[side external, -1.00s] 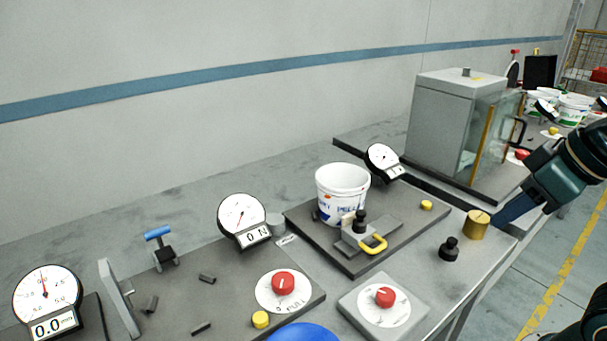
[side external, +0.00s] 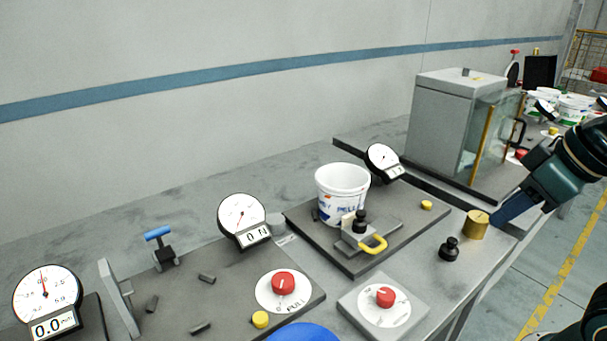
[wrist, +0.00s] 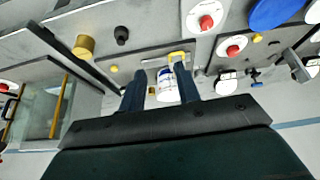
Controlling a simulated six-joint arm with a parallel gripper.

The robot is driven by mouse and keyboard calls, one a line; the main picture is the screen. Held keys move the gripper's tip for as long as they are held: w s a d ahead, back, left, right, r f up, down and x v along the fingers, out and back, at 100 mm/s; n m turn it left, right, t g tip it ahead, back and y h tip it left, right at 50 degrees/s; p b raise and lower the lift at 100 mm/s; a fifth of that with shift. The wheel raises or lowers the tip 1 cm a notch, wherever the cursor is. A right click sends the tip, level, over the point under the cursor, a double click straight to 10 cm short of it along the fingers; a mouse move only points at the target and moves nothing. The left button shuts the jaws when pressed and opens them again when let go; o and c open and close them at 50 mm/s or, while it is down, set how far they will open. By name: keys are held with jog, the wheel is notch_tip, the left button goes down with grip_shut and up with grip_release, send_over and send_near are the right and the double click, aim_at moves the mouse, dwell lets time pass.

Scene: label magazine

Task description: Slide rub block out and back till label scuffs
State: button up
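The rub block (side external: 369,236) is a grey block with a yellow loop handle (side external: 375,244) and a black knobbed weight (side external: 360,222) on top. It lies on a dark plate (side external: 330,250) against the front of a white bucket (side external: 343,190) with a blue printed label (side external: 336,213). Any scuffing is too small to tell. My gripper (side external: 500,216) is at the right, beside the brass cylinder and well apart from the block. In the wrist view my gripper (wrist: 159,70) has its fingers spread with nothing held; the bucket (wrist: 167,93) and handle (wrist: 178,57) show beyond them.
A brass cylinder (side external: 475,225) and a black weight (side external: 449,249) stand at the bench's right. A red-knobbed dial box (side external: 384,300) is in front of the plate. Dial gauges (side external: 242,220) stand left and behind (side external: 383,162). A glass-doored cabinet (side external: 440,125) stands behind right.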

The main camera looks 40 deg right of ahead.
jog(key=w+n, duration=0.1)
jog(key=n+g, duration=0.3)
jog(key=n, duration=1.4)
send_over(380, 247)
jog(key=s, duration=0.3)
jog(key=shift+s+f, duration=0.1)
jog(key=shift+f, duration=1.6)
jog(key=shift+f, duration=0.1)
jog(key=shift+s+x, duration=0.2)
jog(key=shift+x, duration=6.55)
grip_shut()
